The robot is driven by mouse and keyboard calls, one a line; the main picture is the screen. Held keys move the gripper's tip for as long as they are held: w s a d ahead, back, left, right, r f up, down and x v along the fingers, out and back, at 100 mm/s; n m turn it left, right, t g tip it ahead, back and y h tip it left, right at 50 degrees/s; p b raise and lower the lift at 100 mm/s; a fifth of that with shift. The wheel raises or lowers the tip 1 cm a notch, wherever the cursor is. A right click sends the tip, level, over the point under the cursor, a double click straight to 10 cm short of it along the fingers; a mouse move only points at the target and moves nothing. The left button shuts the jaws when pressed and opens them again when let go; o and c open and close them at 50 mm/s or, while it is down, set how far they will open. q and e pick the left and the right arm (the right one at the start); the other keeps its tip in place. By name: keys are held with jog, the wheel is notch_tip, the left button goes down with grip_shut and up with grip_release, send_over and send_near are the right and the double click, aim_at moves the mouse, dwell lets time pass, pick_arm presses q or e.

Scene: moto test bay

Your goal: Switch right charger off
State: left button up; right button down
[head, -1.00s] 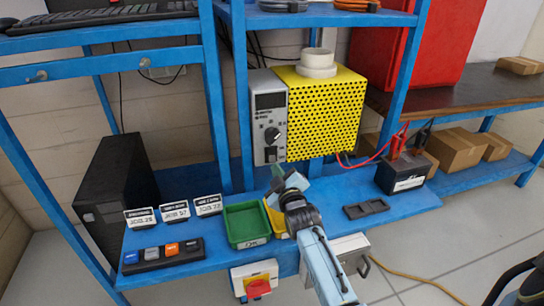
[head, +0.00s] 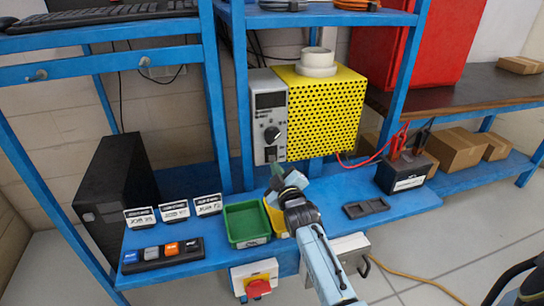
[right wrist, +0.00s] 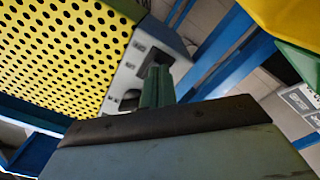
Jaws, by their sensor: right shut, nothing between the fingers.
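My left gripper is not in view.
A green tray (head: 246,223) and a yellow bin (head: 277,219) sit beside my right arm. A black battery (head: 405,173) with red and black clamps stands to the right. A white box with a red knob (head: 258,287) hangs below the bench edge.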

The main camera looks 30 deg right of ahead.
aim_at(272, 155)
jog(key=shift+b+x, duration=0.5)
jog(key=shift+x, duration=0.6)
jog(key=shift+r, duration=0.25)
